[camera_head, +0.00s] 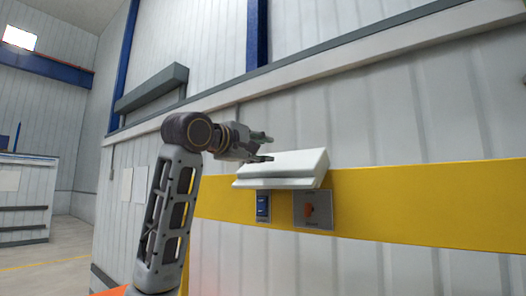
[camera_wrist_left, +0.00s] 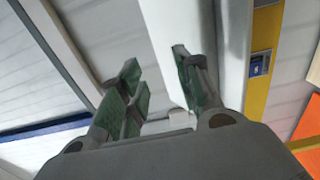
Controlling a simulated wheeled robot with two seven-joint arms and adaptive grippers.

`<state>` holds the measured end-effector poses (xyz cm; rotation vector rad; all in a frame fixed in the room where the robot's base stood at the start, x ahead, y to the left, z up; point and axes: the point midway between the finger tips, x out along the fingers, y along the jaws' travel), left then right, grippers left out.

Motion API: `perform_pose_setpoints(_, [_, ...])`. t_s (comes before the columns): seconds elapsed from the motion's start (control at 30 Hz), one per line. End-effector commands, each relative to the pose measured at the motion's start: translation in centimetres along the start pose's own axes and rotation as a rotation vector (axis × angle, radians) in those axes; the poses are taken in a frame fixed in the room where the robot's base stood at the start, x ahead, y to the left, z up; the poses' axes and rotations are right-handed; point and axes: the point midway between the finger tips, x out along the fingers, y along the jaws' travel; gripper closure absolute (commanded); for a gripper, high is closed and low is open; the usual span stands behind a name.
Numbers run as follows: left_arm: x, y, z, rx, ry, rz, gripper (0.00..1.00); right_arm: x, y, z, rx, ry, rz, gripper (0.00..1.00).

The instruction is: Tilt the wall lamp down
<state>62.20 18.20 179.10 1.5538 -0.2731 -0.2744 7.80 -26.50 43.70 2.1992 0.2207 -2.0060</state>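The wall lamp (camera_head: 285,170) is a long white box on the corrugated wall, in front of the yellow band, with its front face sloping. My left gripper (camera_head: 267,148) is at the lamp's upper left end, with its fingers apart. In the left wrist view the white lamp (camera_wrist_left: 172,38) runs behind and beside the right-hand finger. The fingers of my left gripper (camera_wrist_left: 158,88) are spread with nothing held between them. I cannot tell whether a finger touches the lamp. My right gripper is not in view.
Below the lamp are a blue switch plate (camera_head: 263,208) and a grey panel with an orange knob (camera_head: 312,211). A grey ledge (camera_head: 152,87) juts from the wall at upper left. The wall right of the lamp is clear.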

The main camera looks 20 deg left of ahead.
Motion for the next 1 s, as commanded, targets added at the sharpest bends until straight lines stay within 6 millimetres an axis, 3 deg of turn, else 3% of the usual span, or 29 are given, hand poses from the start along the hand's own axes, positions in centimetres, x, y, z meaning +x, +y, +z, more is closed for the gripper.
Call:
perform_pose_setpoints(0.7, [-9.5,0.0,-0.1,0.0,0.001,0.002,0.66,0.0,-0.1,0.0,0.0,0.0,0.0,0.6])
perform_pose_setpoints(1.0, [-10.9,-0.1,-0.1,0.0,0.001,0.0,0.66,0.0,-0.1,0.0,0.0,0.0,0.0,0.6])
